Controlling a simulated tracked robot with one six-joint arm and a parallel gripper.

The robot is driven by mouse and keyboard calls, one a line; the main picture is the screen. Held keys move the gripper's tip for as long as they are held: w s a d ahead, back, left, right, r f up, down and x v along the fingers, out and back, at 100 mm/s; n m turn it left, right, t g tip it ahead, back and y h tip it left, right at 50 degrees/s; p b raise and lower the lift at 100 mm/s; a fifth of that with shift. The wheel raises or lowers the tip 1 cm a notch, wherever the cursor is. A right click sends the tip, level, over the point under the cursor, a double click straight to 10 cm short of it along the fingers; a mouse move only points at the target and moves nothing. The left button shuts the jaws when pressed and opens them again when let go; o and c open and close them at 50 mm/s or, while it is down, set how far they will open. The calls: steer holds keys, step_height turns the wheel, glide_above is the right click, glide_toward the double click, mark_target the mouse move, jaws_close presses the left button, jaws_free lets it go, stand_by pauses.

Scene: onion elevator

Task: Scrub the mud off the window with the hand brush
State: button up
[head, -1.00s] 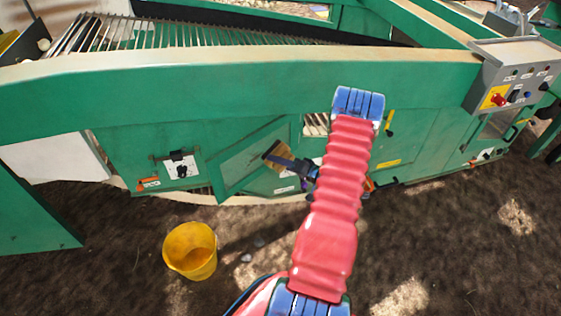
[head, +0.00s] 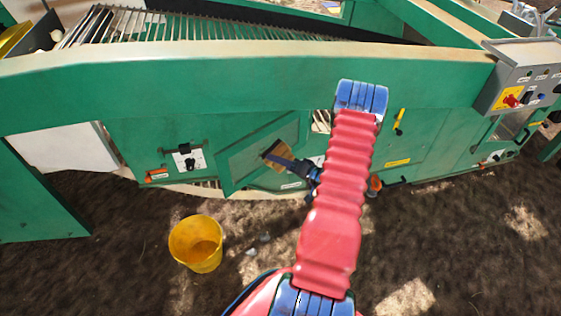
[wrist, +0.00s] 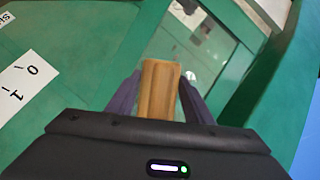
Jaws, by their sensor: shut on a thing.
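My gripper (head: 291,163) is shut on the hand brush (head: 276,152) in the head view. In the wrist view the brush's wooden body (wrist: 158,92) stands between my two dark fingers. The brush is in front of the tilted, green-framed window (head: 243,163) on the side of the green machine. In the wrist view the pane (wrist: 205,52) lies beyond the brush, with pale patches behind it. I cannot tell whether the bristles touch the pane. Mud on it is not clear at this size, and the brush hides part of the window.
A yellow bucket (head: 196,243) stands on the soil below the window. A switch plate (head: 188,162) is left of the window, and a grey control box (head: 520,78) is at the right. The soil in front is mostly open.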

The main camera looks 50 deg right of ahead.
mark_target(269, 164)
steer(key=shift+w+a, duration=0.25)
steer(key=shift+a, duration=0.5)
steer(key=shift+w+a, duration=0.25)
steer(key=shift+a, duration=0.45)
steer(key=shift+w+a, duration=0.2)
steer(key=shift+a, duration=0.75)
steer(key=shift+w+a, duration=0.15)
steer(key=shift+a, duration=0.75)
steer(key=shift+a, duration=0.1)
steer(key=a, duration=0.1)
steer(key=w+a, duration=0.1)
steer(key=a, duration=0.1)
steer(key=shift+w+a, duration=0.1)
steer(key=shift+a, duration=0.15)
steer(key=shift+r, duration=0.15)
steer(key=shift+r, duration=0.2)
steer(key=shift+d, duration=0.1)
